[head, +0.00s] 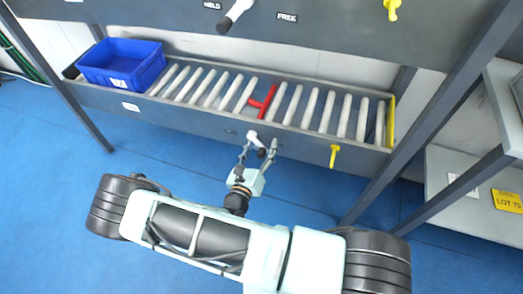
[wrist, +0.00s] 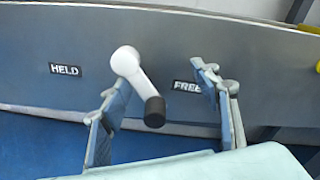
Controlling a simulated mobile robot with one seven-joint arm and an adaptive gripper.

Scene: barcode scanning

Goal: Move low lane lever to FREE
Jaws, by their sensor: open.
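The low lane lever (wrist: 133,75) has a white arm and a black grip. In the wrist view it hangs down and slightly right from its pivot, between the HELD label (wrist: 65,69) and the FREE label (wrist: 187,86). My gripper (wrist: 162,88) is open, with one finger on each side of the lever. The left finger is close to the lever; I cannot tell whether it touches. The right finger partly covers the FREE label. In the head view my gripper (head: 258,153) is at the low lane's front panel, around the small white lever (head: 252,135).
The low roller lane (head: 225,90) holds a blue bin (head: 122,63) at its left and a red stop (head: 264,102) mid-lane. A yellow handle (head: 334,155) hangs at the right. An upper lever (head: 236,12) sits above. Blue floor is clear in front.

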